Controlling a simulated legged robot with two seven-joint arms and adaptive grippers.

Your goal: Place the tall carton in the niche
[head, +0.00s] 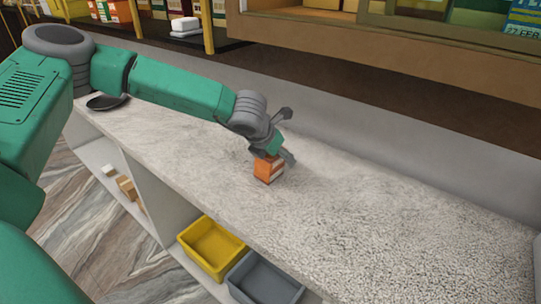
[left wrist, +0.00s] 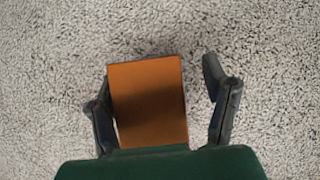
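An orange carton with pale markings (head: 267,172) stands on the speckled stone counter (head: 350,215). My left gripper (head: 286,138) is over the carton, with its fingers spread around it. In the left wrist view the carton's plain orange top (left wrist: 148,98) lies between the two fingers (left wrist: 157,84). The left finger is close against the carton's side; whether it touches I cannot tell. The right finger stands clearly apart from it. My right gripper is not in view. I cannot tell which opening is the niche.
Below the counter's front are a yellow bin (head: 212,245), a grey bin (head: 263,280) and a shelf with small boxes (head: 127,187). A dark dish (head: 106,101) sits at the counter's far left end. A wooden shelf unit (head: 400,40) runs behind. The counter's right is clear.

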